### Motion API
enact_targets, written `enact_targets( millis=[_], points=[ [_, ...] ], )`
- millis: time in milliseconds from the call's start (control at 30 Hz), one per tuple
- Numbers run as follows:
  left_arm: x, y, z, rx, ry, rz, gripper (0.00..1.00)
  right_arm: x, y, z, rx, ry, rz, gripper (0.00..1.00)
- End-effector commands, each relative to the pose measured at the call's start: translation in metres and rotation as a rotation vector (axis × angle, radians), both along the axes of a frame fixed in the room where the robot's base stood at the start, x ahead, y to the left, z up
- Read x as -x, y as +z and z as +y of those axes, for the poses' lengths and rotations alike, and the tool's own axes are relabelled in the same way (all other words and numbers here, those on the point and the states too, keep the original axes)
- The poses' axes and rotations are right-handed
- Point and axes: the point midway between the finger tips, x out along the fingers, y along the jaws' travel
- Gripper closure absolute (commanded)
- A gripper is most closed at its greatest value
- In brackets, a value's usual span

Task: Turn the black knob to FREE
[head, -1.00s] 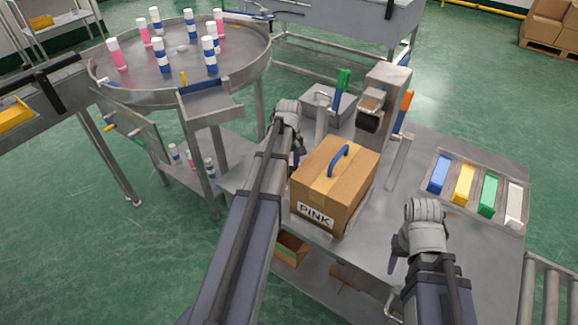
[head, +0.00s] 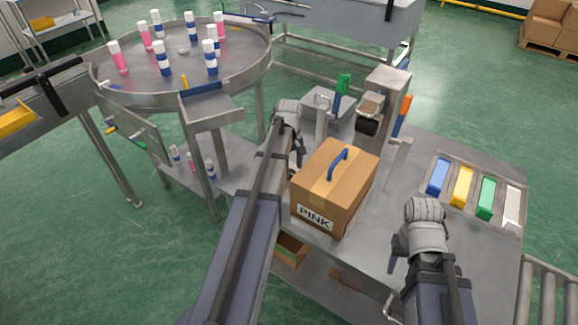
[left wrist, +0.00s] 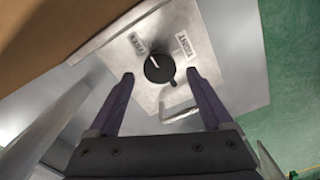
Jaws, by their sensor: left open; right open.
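The black knob (left wrist: 158,68) shows in the left wrist view on a pale metal plate, with a white pointer mark at its upper left. A label that seems to read FREE (left wrist: 138,43) is on the plate to the upper left, and a second label (left wrist: 183,46) is to the upper right. My left gripper (left wrist: 160,74) is open, its two dark fingers on either side of the knob, with gaps to it.
A cardboard box marked PINK (head: 329,190) with a blue handle stands beside my left arm. The crimping machine (head: 384,100) is behind it. A tray (head: 522,188) of coloured blocks lies to the right. A round table (head: 110,90) with several bottles is at upper left.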

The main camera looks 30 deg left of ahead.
Motion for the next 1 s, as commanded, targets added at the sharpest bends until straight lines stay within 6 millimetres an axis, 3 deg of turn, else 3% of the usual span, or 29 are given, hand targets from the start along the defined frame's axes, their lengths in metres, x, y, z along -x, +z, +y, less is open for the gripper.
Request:
enact_targets(
  millis=[33, 400, 1000],
  points=[
    [0.000, 0.011, 0.000, 0.000, 0.000, 0.000, 0.16, 0.000, 0.011, 0.000, 0.000, 0.000, 0.000, 0.50],
    [0.000, 0.059, 0.000, 0.000, 0.001, 0.000, 0.16, 0.000, 0.059, 0.000, 0.000, 0.000, 0.000, 0.50],
    [0.000, 0.063, 0.000, 0.000, 0.001, 0.000, 0.16, 0.000, 0.063, 0.000, 0.000, 0.000, 0.000, 0.50]
  ],
)
